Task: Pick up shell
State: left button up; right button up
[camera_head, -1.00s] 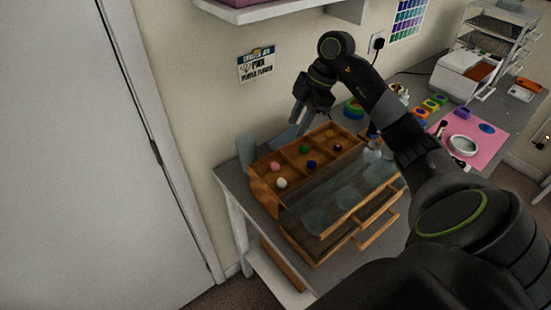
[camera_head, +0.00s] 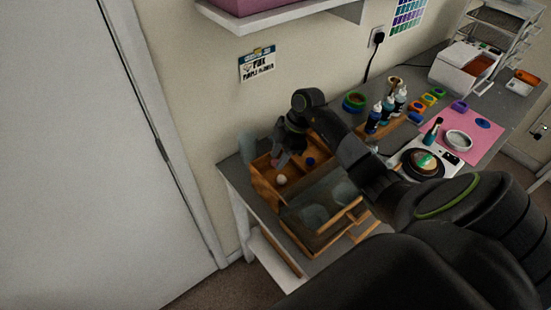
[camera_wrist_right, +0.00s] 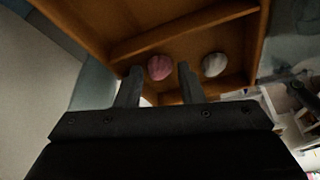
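A pink shell-like piece (camera_wrist_right: 160,67) lies in a compartment of the wooden box (camera_head: 264,192). In the right wrist view it shows between the fingertips of my right gripper (camera_wrist_right: 159,78). A whitish rounded piece (camera_wrist_right: 214,64) lies beside it, outside the fingers, and also shows in the head view (camera_head: 281,180). Whether the fingers touch the pink piece I cannot tell. My left gripper is not in view.
A blue bead (camera_head: 310,161) lies in another compartment. Dropper bottles (camera_head: 388,108), a scale with a round dish (camera_head: 424,163) and a pink mat (camera_head: 482,138) lie to the right. A shelf (camera_head: 290,16) hangs above.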

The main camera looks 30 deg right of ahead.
jog(key=shift+f, duration=0.2)
jog(key=c, duration=0.7)
jog(key=shift+r, duration=0.1)
